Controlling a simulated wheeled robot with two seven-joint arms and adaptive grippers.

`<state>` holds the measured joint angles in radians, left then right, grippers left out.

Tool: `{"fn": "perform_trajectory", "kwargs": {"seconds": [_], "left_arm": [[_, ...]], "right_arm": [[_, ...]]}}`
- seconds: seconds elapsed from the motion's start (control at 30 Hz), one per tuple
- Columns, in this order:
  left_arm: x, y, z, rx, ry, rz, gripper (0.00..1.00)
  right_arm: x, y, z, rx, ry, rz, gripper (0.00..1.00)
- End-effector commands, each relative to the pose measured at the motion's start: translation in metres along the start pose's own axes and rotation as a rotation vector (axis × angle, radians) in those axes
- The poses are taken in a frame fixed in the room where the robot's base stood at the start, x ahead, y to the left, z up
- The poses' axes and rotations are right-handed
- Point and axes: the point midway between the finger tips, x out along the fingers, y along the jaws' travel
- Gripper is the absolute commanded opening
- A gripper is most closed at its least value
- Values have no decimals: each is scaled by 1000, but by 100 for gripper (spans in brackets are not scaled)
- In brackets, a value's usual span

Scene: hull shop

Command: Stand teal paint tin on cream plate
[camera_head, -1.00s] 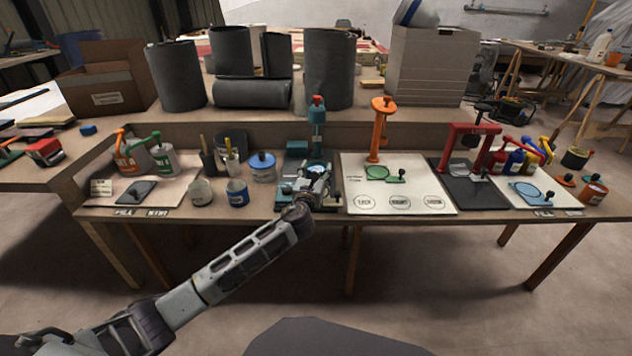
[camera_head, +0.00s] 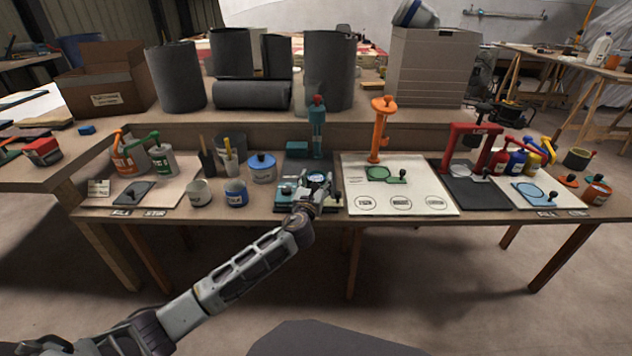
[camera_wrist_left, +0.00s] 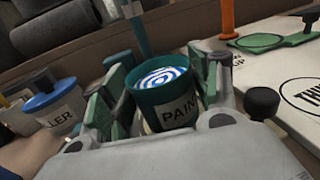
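The teal paint tin (camera_wrist_left: 165,100) is open-topped with a blue-and-white swirl inside and a PAINT label; its lower part is hidden in the wrist view. It also shows small in the head view (camera_head: 317,178). My left gripper (camera_head: 317,187) is at the bench's front edge, in front of the teal post. Its fingers (camera_wrist_left: 163,88) lie along both sides of the tin and appear to touch it. The cream plate (camera_head: 350,186), with printed circles along its front, lies just right of the gripper and also shows in the wrist view (camera_wrist_left: 268,75). My right gripper is not in view.
The teal post (camera_head: 317,140) stands behind the tin. An orange post (camera_head: 379,135) and a green holed piece (camera_head: 386,174) occupy the cream plate's back. A blue-lidded tin (camera_head: 262,168) stands left, and a red frame (camera_head: 470,140) right. The cream plate's front circles are clear.

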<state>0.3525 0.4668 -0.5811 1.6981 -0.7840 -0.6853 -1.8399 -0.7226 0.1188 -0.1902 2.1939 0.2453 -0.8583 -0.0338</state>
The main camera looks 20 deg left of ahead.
Motion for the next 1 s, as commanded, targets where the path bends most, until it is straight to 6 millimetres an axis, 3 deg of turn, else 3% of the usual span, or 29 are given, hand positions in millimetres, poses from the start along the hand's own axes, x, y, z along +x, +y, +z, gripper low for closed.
{"fn": "perform_trajectory", "kwargs": {"seconds": [0.1, 0.57, 1.0], "left_arm": [[0, 0, 0, 0, 0, 0, 80], [0, 0, 3, -1, 0, 0, 80], [-31, 0, 3, 1, 1, -1, 80]], "right_arm": [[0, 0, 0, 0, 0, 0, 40], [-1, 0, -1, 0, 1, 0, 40], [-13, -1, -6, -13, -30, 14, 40]]}}
